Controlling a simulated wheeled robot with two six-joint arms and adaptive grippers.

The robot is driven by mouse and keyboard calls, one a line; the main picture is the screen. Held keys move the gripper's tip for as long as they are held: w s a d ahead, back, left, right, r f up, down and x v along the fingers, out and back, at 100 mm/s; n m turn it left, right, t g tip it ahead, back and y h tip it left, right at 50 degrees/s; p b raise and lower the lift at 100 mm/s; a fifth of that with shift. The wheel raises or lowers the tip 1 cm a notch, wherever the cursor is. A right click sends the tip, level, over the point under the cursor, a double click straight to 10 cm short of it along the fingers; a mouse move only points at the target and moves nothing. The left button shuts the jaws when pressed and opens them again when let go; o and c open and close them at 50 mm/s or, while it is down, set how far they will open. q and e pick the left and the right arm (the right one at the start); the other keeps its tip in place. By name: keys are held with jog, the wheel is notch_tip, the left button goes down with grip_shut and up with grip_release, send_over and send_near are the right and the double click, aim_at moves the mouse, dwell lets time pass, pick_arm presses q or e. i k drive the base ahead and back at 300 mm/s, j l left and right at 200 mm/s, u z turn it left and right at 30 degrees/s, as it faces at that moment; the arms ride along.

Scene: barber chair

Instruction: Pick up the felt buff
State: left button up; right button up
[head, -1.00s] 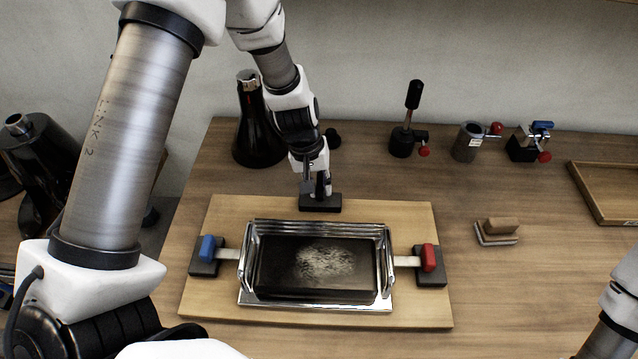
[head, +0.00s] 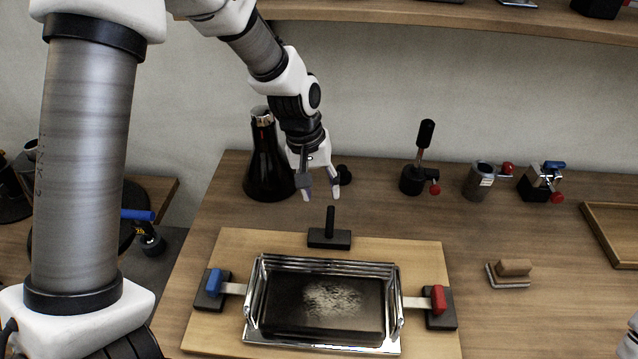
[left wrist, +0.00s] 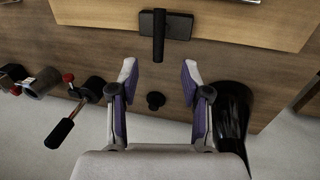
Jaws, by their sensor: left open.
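A black block with an upright black handle (head: 329,238) stands at the back edge of the wooden board; it also shows in the left wrist view (left wrist: 166,26). A small wooden block on a grey pad (head: 512,270) lies on the table to the right. I cannot tell for sure which of the two is the felt buff. My left gripper (head: 321,196) is open and empty, above and behind the black handle. In the left wrist view its fingers (left wrist: 158,68) are apart, with the handle's end between and beyond them. My right gripper is out of view.
A metal-railed tray (head: 390,340) holding a dark slab with a pale, scuffed patch sits on the board (head: 225,340), between blue and red clamps. A black flask (head: 266,165) stands just left of my left gripper. Tools line the back; an empty wooden tray (head: 608,240) is at right.

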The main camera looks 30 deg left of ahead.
aim_at(505, 272)
jog(key=k, duration=1)
